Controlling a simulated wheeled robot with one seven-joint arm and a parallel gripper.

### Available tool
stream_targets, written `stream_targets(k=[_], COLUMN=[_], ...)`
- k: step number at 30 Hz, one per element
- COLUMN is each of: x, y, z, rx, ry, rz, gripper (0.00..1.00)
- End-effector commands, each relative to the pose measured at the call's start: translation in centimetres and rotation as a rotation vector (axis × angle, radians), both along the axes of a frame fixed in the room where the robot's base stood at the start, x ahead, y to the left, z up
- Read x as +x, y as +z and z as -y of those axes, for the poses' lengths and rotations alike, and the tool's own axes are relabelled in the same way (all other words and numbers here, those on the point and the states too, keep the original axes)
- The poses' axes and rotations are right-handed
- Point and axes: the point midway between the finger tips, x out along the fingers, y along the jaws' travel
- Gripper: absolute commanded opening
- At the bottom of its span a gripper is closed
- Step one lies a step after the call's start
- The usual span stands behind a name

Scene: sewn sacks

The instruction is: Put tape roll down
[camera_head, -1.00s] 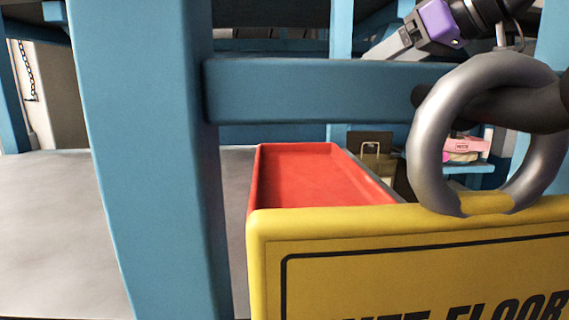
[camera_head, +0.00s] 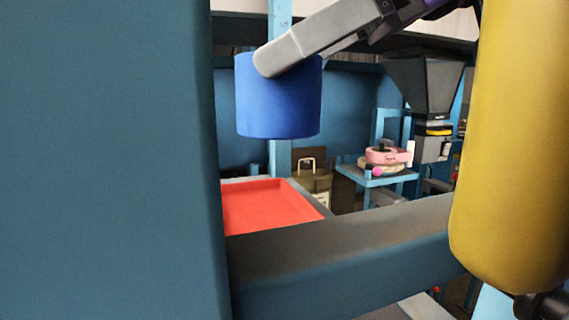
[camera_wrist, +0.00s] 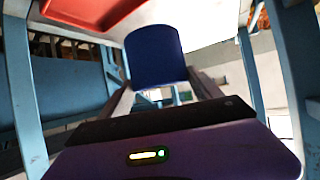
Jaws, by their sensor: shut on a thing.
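The tape roll (camera_head: 280,105) is a plain blue cylinder, seen from the side in the head view. My gripper (camera_head: 272,62) is shut on it near its upper edge and holds it in the air. In the head view the roll hangs above and behind the red tray (camera_head: 265,207) in the picture. In the wrist view the blue roll (camera_wrist: 155,57) sits between the two fingers of my gripper (camera_wrist: 158,82). The red tray (camera_wrist: 85,12) shows at the top left there. The roll's far side is hidden.
A blue post (camera_head: 105,160) fills the left, and a blue beam (camera_head: 350,250) crosses in front of the tray. A yellow rounded object (camera_head: 510,150) blocks the right. Behind stand a small blue stand (camera_head: 375,178) with a pink item (camera_head: 388,155) and a dark hopper (camera_head: 425,85).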

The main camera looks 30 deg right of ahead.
Motion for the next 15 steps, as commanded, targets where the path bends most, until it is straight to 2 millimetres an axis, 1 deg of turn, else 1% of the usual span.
stream_targets(k=[1, 3, 9, 12, 15], x=[0.0, 0.0, 0.0, 0.0, 0.0], y=[-1.2, -2.8, -7.3, -8.9, -10.0], z=[0.1, 0.0, 0.1, 0.0, 0.0], rx=[0.003, 0.002, 0.003, 0.003, 0.002], ry=[-0.001, 0.001, -0.001, 0.000, 0.000], rz=[-0.002, -0.002, -0.002, -0.001, 0.001], gripper=[0.23, 0.23, 0.23, 0.23, 0.23])
